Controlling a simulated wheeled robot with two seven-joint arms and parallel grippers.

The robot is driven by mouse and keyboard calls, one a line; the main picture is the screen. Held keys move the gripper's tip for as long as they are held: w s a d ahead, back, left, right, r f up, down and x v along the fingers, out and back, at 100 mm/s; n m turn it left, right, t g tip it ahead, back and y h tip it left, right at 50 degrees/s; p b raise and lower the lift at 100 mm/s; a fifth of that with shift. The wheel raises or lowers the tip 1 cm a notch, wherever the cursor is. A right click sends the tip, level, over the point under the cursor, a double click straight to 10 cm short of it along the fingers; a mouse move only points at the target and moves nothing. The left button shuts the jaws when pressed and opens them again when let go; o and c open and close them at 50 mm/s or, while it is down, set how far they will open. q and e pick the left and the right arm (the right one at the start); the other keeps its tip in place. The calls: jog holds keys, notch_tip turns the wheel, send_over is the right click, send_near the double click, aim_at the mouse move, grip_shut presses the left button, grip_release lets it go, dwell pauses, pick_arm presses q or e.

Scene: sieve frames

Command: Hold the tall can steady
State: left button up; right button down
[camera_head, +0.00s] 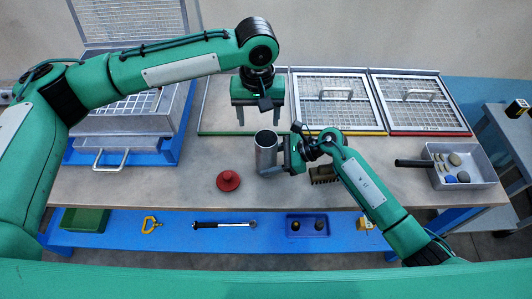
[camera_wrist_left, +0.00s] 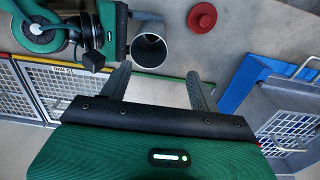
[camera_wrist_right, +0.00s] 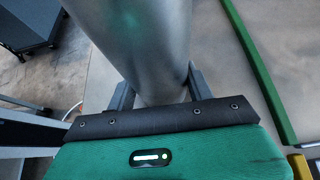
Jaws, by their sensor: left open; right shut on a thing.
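The tall can (camera_head: 266,152) is a grey metal cylinder standing upright on the table, in the middle of the head view. My right gripper (camera_head: 286,155) is shut on it from the right side. In the right wrist view the can (camera_wrist_right: 145,50) fills the space between the fingers. My left gripper (camera_head: 257,118) is open and empty, above and behind the can. In the left wrist view the can's dark open top (camera_wrist_left: 150,50) lies beyond the left fingers (camera_wrist_left: 160,88), apart from them.
A red round knobbed piece (camera_head: 228,181) lies left of the can. A brush (camera_head: 323,175) lies near my right arm. Framed mesh screens (camera_head: 335,103) line the back. A grey tray (camera_head: 470,184) with small pieces stands right. A blue lower shelf (camera_head: 180,240) holds other items.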

pick_arm(q)
notch_tip(320, 180, up, 12)
jog(key=shift+f, duration=0.2)
dwell(0.7)
pick_arm(e)
jog(key=shift+c, duration=2.4)
grip_release()
jog(key=v, duration=1.2)
